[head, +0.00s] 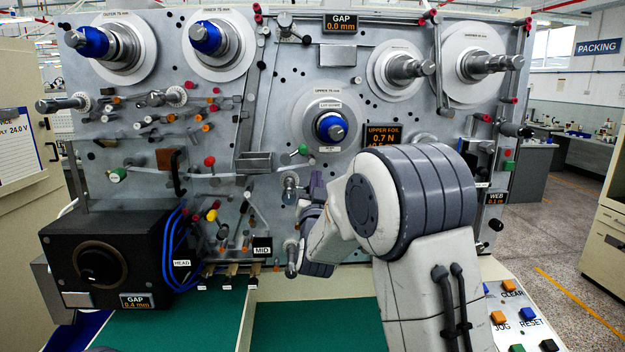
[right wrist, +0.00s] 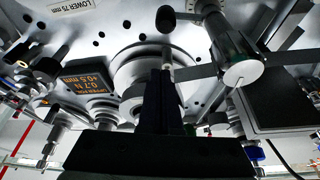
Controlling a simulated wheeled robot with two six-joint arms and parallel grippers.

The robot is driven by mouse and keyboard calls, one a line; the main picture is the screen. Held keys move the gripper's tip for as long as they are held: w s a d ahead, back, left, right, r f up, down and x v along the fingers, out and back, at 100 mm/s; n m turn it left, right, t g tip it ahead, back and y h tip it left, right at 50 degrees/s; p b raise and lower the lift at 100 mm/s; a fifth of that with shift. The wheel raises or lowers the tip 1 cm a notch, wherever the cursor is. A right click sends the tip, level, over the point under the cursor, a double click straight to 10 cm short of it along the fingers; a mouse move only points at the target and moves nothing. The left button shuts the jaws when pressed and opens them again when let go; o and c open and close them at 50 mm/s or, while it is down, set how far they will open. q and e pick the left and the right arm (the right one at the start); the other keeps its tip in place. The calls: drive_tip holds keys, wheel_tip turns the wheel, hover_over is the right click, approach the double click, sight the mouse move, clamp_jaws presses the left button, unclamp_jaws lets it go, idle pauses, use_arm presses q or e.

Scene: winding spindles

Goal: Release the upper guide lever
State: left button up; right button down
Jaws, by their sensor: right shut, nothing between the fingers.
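My right gripper (head: 317,187) is low in front of the machine panel, partly hidden behind my own wrist in the head view. In the right wrist view its dark fingers (right wrist: 160,75) are together, with nothing between them. They point toward the panel, in front of a round metal hub. A dark cylindrical knob with a pale end (right wrist: 236,68) stands beside the fingertips on the right. A green-tipped lever (head: 303,150) shows above the gripper in the head view. I cannot tell which lever is the upper guide lever.
The panel (head: 270,100) is crowded with rollers, pins and levers. A blue-capped core (head: 331,127) sits above the gripper, with the upper foil display (head: 383,135) to its right. A black box (head: 105,262) stands at lower left. A green surface (head: 315,325) lies below.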

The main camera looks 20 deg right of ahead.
sight(301, 188)
use_arm(q)
wheel_tip(301, 188, up, 3)
drive_tip(key=shift+r+p, duration=0.1)
drive_tip(key=shift+p, duration=1)
use_arm(e)
drive_tip(key=w+f, duration=0.2)
drive_tip(key=f, duration=0.1)
drive_tip(key=shift+w+f, duration=0.1)
drive_tip(key=shift+w, duration=0.1)
use_arm(q)
wheel_tip(301, 188, down, 16)
drive_tip(key=b, duration=1.6)
drive_tip(key=shift+f, duration=0.25)
use_arm(e)
drive_tip(key=f+m+g+h, duration=0.1)
drive_tip(key=m, duration=0.3)
drive_tip(key=a+f+m+g+h, duration=0.1)
drive_tip(key=f+m+g, duration=0.1)
drive_tip(key=m, duration=0.3)
drive_tip(key=a+f+m+g+h, duration=0.1)
drive_tip(key=f+m, duration=0.1)
drive_tip(key=m, duration=0.2)
drive_tip(key=shift+w+a+f+m, duration=0.15)
drive_tip(key=shift+w+f+m, duration=0.05)
drive_tip(key=shift+w+m, duration=0.15)
use_arm(q)
drive_tip(key=shift+f+b, duration=0.1)
drive_tip(key=shift+b, duration=0.2)
use_arm(e)
drive_tip(key=shift+a, duration=0.1)
